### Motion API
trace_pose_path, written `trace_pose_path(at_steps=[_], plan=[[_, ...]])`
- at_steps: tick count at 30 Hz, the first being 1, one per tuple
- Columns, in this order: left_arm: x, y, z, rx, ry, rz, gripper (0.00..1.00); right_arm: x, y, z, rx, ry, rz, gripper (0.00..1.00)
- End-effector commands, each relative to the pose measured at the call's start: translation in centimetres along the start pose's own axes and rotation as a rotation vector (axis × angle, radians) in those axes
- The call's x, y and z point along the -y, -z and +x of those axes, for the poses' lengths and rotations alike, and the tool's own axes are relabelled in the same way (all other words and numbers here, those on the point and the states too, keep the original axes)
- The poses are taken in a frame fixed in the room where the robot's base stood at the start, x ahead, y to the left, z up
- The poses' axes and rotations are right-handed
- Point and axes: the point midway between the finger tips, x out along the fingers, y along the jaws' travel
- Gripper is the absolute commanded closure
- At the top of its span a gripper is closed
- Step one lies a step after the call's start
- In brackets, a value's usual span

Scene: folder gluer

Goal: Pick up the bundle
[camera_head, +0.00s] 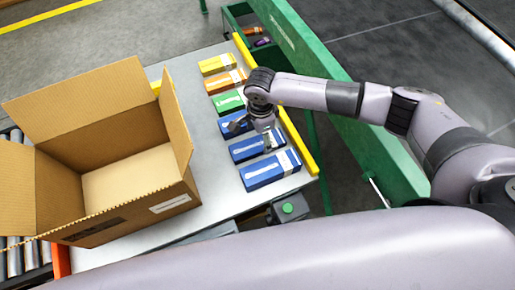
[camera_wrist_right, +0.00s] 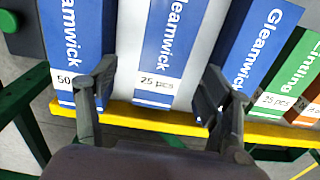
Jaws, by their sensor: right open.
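A row of flat cartons lies on the grey table. Three blue bundles are at its near end: the nearest (camera_head: 270,171), the middle one (camera_head: 246,150) and the farthest (camera_head: 229,118). My right gripper (camera_head: 255,136) is open over the row, pointing down, and partly hides the farther two. In the right wrist view, the open fingers (camera_wrist_right: 160,95) stand apart around the printed end of the middle blue "Gleamwick" bundle (camera_wrist_right: 165,45), marked "25 pcs". The nearest bundle (camera_wrist_right: 75,40) is marked "50". I cannot tell whether a finger touches a carton. My left gripper is not in view.
Green (camera_head: 228,102), orange (camera_head: 219,83) and yellow (camera_head: 214,65) cartons continue the row. A large open cardboard box (camera_head: 115,215) stands left of it. A yellow rail (camera_head: 298,143) edges the table on the right, beside a green machine frame (camera_head: 320,62).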

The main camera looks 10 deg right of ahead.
Motion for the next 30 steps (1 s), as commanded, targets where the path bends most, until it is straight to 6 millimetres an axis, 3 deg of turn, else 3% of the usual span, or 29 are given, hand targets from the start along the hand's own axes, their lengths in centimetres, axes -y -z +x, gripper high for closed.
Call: trace_pose_path(at_steps=[6, 15, 23, 30], plan=[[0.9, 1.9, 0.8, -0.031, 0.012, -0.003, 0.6, 0.1, -0.2, 1.2, 0.002, 0.0, 0.001, 0.27], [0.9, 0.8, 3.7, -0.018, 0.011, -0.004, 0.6, 0.5, -0.6, 5.5, 0.002, 0.0, 0.001, 0.27], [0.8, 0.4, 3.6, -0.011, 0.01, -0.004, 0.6, 0.6, -0.6, 5.6, 0.001, 0.0, 0.0, 0.27], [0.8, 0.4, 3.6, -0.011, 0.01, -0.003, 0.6, 0.6, -0.6, 5.6, 0.001, 0.0, 0.0, 0.42]])
